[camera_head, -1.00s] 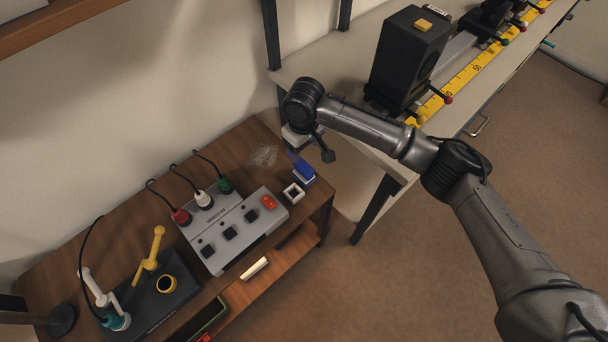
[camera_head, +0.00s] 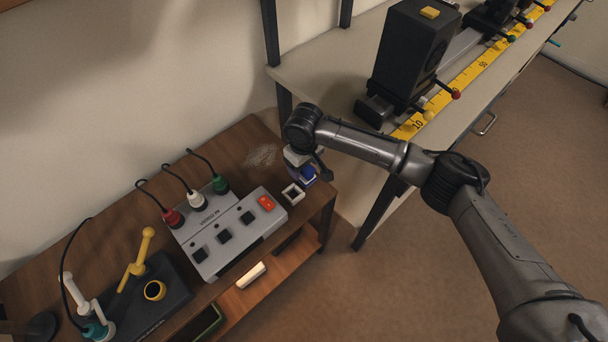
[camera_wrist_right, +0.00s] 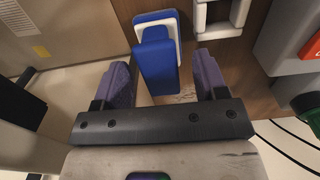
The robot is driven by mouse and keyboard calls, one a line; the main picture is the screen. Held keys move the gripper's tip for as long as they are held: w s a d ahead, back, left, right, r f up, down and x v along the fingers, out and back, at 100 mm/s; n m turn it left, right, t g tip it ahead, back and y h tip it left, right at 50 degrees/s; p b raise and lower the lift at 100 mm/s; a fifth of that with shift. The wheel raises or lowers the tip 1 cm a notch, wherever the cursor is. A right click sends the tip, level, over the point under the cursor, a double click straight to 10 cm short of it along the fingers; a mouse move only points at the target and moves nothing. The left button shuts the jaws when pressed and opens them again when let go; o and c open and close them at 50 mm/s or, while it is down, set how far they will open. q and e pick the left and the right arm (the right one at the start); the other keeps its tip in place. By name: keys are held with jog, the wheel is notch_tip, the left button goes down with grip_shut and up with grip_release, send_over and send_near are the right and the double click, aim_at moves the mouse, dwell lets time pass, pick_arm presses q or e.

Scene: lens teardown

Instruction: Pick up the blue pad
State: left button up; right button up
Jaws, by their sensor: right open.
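The blue pad (camera_head: 308,176) sits on the wooden bench near its right end, partly hidden by my right gripper in the head view. In the right wrist view the blue pad (camera_wrist_right: 157,62) shows a blue upright part over a white-edged blue base. My right gripper (camera_wrist_right: 162,70) is open, with one purple finger on each side of the upright part. Gaps show between the fingers and the pad. In the head view my right gripper (camera_head: 304,164) is directly over the pad. My left gripper is not in view.
A small white square holder (camera_head: 292,194) stands close beside the pad. A grey switch box (camera_head: 230,232) with cabled plugs is to the left. The pale table (camera_head: 335,82) with a black box (camera_head: 412,48) and yellow scale rises close to the right.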

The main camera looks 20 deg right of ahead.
jog(key=shift+f, duration=0.45)
jog(key=shift+c, duration=0.4)
jog(key=shift+c, duration=0.7)
jog(key=c, duration=0.8)
jog(key=shift+r, duration=0.1)
